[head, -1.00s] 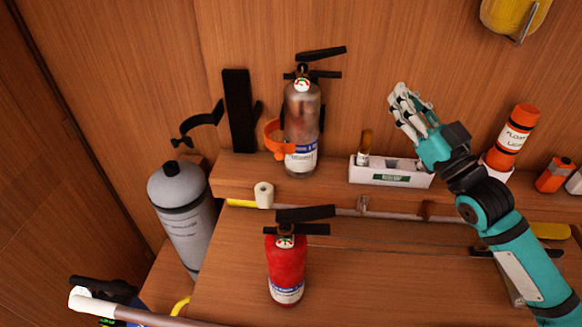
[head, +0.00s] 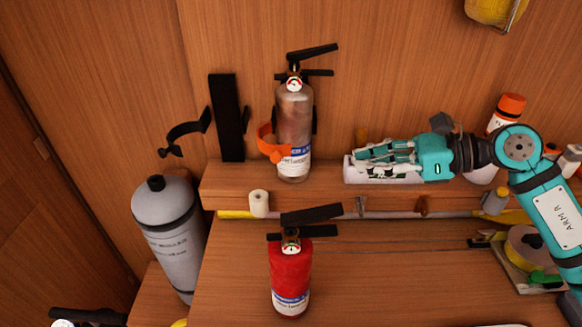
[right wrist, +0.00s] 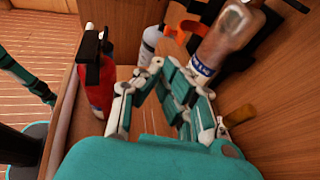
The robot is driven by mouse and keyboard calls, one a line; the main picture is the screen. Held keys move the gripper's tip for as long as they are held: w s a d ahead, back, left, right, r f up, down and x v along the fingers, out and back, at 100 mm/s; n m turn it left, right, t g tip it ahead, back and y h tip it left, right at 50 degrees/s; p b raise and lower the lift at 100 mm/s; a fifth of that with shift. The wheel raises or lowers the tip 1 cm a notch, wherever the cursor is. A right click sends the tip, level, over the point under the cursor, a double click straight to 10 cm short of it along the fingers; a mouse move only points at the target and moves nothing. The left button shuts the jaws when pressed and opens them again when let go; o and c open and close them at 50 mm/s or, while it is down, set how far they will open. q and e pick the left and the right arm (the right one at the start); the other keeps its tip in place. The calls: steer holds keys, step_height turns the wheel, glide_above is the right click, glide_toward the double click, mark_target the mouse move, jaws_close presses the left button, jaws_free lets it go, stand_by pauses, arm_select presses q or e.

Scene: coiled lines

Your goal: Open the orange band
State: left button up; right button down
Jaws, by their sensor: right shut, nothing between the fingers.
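The orange band (head: 267,142) is at the left side of the silver extinguisher (head: 294,120), which stands upright on the wooden shelf. The band curves out to the left and has a small orange piece at its front; I cannot tell whether it is fastened. It also shows in the right wrist view (right wrist: 188,30), partly behind the tilted-looking silver extinguisher (right wrist: 228,40). My right gripper (head: 360,155) is shut and empty, pointing left, to the right of the extinguisher and apart from it. It hides part of the white tray.
A red extinguisher (head: 291,278) stands in front, below the shelf (head: 232,187). A grey cylinder (head: 170,228) and an open black bracket (head: 185,130) are at left. A white roll (head: 259,203) is at the shelf's front edge. The white tray (head: 352,175) is under my right gripper.

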steer(key=r+p+x, duration=0.1)
steer(key=p+x, duration=0.6)
steer(key=x, duration=0.6)
steer(key=shift+w+a, duration=0.2)
steer(key=shift+a, duration=0.3)
steer(key=shift+d+f, duration=0.1)
steer(key=shift+f, duration=0.1)
